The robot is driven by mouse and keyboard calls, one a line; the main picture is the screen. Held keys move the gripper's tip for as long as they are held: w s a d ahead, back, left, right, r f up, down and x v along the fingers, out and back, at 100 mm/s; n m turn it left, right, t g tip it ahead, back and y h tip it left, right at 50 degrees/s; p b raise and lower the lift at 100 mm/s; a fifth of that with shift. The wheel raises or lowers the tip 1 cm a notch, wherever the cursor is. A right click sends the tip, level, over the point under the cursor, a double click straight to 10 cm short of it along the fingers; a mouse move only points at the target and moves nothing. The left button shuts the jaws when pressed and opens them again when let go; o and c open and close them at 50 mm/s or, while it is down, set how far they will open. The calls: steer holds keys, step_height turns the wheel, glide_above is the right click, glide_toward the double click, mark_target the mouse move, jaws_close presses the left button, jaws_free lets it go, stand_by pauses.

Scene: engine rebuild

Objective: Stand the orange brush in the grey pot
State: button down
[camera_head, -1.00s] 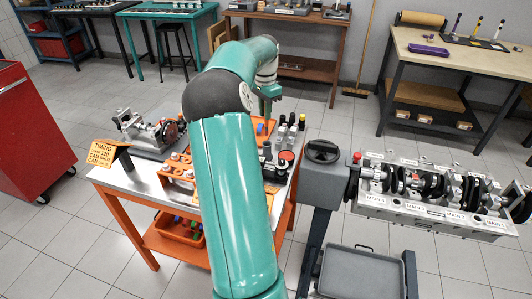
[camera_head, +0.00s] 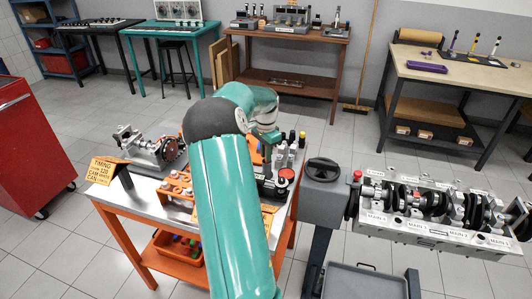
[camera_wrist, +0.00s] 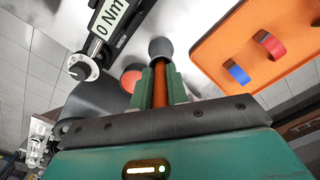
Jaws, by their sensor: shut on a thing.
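In the wrist view my gripper (camera_wrist: 160,88) is shut on the orange brush (camera_wrist: 160,82), whose handle shows between the two green fingers. A dark grey round thing (camera_wrist: 161,47) shows at the far end of the handle. I cannot tell whether it is the brush's own end or the grey pot. In the head view my gripper (camera_head: 266,138) is over the right back part of the orange-legged table, partly hidden by my arm. The brush cannot be made out there, and the grey pot cannot be picked out for sure.
A torque gauge reading 0 Nm (camera_wrist: 108,22), a red disc (camera_wrist: 131,80) and an orange tray with coloured rings (camera_wrist: 285,45) lie close by. Several bottles (camera_head: 291,150) stand near my gripper. An engine block on a stand (camera_head: 440,238) is to the right.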

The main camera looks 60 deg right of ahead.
steer(key=shift+f, duration=0.1)
steer(key=c, duration=1.4)
jaws_free()
step_height(320, 180, up, 12)
steer(key=shift+r, duration=0.15)
